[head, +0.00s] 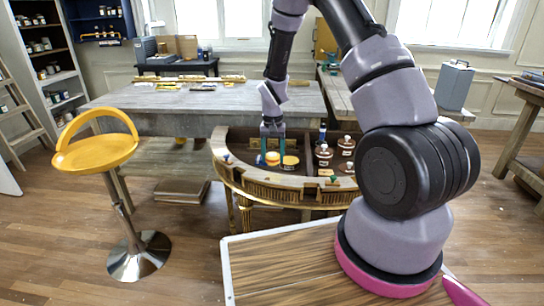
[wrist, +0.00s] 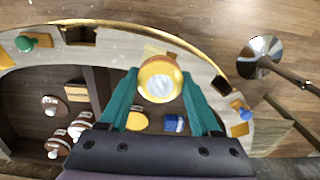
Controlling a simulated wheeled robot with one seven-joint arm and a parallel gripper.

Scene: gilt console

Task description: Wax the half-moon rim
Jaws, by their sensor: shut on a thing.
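My gripper (head: 272,153) has teal fingers and is shut on a round yellow thing with a pale, whitish face. In the wrist view the round yellow thing (wrist: 160,80) sits between the fingertips (wrist: 160,77). It is above the half-moon console, near the inner edge of its curved rim (wrist: 205,72). The rim is pale grey with a gilt outer edge; it curves towards me in the head view (head: 292,182). I cannot tell whether the yellow thing touches the rim. A second yellow round thing (head: 290,161) stands just right of it.
A green knob (wrist: 33,42) and a blue piece (wrist: 242,111) sit on the rim. A grey workbench (head: 200,105) is behind; a yellow stool (head: 98,150) stands left. Floor between stool and console is clear.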

